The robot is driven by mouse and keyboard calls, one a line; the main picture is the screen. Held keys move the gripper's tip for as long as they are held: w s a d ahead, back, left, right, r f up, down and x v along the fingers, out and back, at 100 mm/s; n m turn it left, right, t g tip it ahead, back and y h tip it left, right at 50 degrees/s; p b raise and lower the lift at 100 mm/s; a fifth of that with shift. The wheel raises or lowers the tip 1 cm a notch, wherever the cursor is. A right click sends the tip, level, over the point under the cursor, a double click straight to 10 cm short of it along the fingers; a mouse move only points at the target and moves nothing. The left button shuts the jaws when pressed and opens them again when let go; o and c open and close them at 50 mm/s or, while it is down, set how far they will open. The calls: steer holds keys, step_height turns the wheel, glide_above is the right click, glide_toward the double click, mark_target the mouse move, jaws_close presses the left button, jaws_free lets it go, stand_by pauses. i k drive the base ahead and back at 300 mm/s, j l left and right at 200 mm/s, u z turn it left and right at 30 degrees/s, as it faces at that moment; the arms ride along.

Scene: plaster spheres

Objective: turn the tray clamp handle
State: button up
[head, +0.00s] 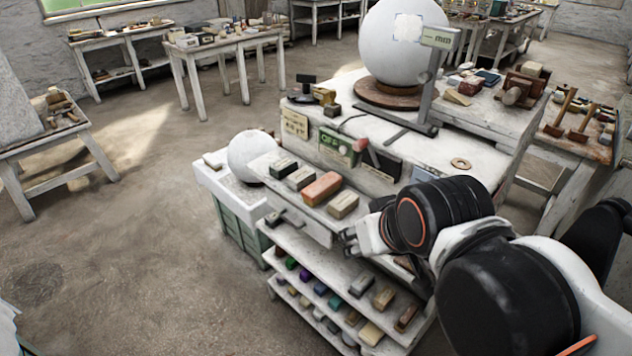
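A white tray or ledge (276,204) holds a row of blocks at the front of the white workbench. A small dark fitting (275,218) sits at its front left; I cannot tell whether it is the clamp handle. A red-ended lever (362,146) stands on the bench front behind the row of blocks. No part is clearly recognisable as the tray clamp handle. My gripper (348,240) is at the right end of the tray, by its front edge, with the wrist behind it. Its fingers are small and partly hidden, so their opening and any contact are unclear.
Below, shelves (300,262) hold coloured blocks. A large sphere (400,60) stands on the bench beside a gauge stand (428,90).

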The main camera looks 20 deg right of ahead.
mark_target(510, 97)
steer(key=z, duration=1.35)
